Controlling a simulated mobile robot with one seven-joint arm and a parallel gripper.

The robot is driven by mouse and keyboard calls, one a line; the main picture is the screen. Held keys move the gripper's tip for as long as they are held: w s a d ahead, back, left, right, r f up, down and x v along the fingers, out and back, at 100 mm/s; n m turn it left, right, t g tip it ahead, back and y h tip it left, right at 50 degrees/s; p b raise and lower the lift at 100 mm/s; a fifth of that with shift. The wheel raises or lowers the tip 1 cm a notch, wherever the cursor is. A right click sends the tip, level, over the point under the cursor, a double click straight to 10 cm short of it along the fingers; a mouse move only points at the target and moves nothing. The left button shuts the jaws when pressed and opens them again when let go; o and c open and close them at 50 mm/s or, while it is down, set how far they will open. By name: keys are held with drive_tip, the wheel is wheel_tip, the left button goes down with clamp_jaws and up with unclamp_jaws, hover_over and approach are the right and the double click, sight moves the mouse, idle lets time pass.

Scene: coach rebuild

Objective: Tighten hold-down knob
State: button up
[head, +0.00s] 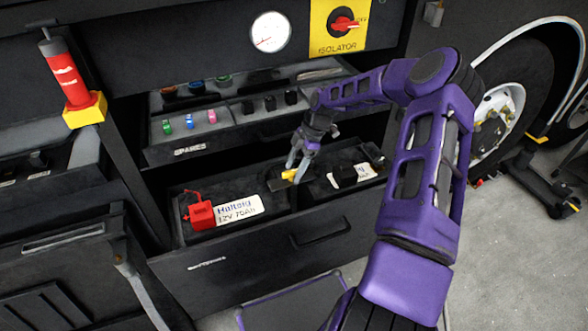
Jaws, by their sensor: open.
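The hold-down knob (289,174) is a small yellow knob in the middle of the open battery drawer (270,250), between two dark batteries. My gripper (295,168) reaches in from the right with its fingers pointing down at the knob. The jaws are open, with the fingertips at or just above the knob. I cannot tell whether they touch it. The left battery (238,208) has a white label and a red terminal cover (202,213). The right battery (352,172) has a white label, partly hidden by a black cover.
An open spares drawer (225,135) with small coloured parts sits just above and behind. A red isolator switch (343,22) and a round gauge (271,32) are on the panel above. A red cylinder (66,75) stands left. A wheel (500,118) is at right.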

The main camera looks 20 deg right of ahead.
drive_tip(key=shift+a+f, duration=0.1)
drive_tip(key=shift+f, duration=0.1)
drive_tip(key=shift+c, duration=0.2)
clamp_jaws()
